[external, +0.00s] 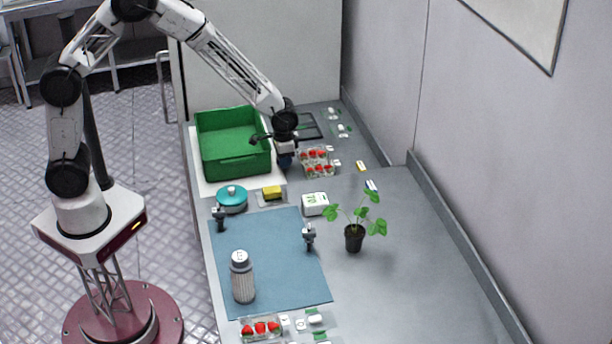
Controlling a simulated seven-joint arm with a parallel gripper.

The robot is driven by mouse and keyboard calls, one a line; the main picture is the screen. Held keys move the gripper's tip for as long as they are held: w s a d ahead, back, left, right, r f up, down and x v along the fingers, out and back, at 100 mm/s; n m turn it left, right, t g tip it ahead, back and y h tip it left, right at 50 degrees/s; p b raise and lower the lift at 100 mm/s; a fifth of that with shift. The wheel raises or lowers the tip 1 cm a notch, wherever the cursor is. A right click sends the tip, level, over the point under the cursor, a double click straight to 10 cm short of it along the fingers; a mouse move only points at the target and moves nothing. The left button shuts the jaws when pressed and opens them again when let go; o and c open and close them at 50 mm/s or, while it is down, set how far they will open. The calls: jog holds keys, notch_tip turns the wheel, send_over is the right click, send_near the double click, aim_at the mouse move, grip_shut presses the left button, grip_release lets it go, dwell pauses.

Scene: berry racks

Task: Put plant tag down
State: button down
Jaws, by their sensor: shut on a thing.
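My gripper (285,163) points down between the green crate (237,163) and a clear punnet of strawberries, low over the bench. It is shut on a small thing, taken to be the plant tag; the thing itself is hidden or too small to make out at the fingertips. I cannot tell whether it touches the bench. Two small label-like pieces lie on the bench to the right, one yellow and white (361,166) and one blue and white (371,186).
The strawberry punnet (317,162) is close on the gripper's right. A teal pot (232,199), yellow sponge (271,193), white box (315,204) and potted plant (354,238) stand nearer the camera. A grey bottle (242,277) stands on the blue mat (281,279). The bench's right side is clear.

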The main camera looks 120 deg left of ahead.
jog(key=shift+f, duration=0.1)
jog(key=c, duration=1)
grip_release()
jog(key=shift+r, duration=6.1)
jog(key=shift+d, duration=0.1)
